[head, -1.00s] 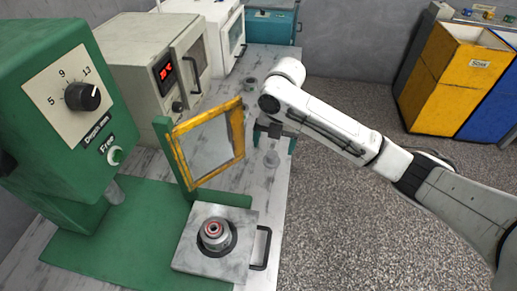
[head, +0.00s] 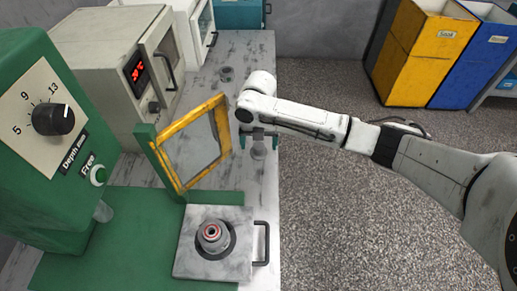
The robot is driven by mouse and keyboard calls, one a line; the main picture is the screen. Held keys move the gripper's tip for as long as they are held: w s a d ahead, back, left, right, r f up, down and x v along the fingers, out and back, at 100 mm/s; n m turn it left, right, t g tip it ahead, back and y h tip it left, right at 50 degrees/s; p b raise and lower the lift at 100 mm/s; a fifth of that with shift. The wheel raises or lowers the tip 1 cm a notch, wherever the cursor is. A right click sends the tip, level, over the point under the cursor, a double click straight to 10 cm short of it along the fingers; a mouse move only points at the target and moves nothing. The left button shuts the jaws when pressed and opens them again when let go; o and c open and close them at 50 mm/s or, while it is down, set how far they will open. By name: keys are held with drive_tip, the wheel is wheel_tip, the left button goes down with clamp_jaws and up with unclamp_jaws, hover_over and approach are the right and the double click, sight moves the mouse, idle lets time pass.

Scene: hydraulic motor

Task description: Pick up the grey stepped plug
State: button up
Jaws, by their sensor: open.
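A small light-grey stepped piece, which looks like the grey stepped plug (head: 259,151), stands upright on the bench near its right edge in the head view. My gripper (head: 259,142) points down directly over it, with its green-tipped fingers apart to the left and right of the piece's upper part. The jaws are open. I cannot tell whether the fingers are level with the plug's top or still a little above it, nor whether they touch it.
A yellow-framed clear guard (head: 190,145) stands close left of my gripper. In front is a metal plate (head: 240,215) holding a round grey part with a red ring (head: 212,233). A green press (head: 40,140) and an oven (head: 110,65) stand left. Another grey piece (head: 226,75) lies behind.

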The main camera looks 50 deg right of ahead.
drive_tip(key=shift+f, duration=1.2)
drive_tip(key=shift+c, duration=0.4)
drive_tip(key=c, duration=1.4)
drive_tip(key=shift+c, duration=0.5)
drive_tip(key=shift+r, duration=0.2)
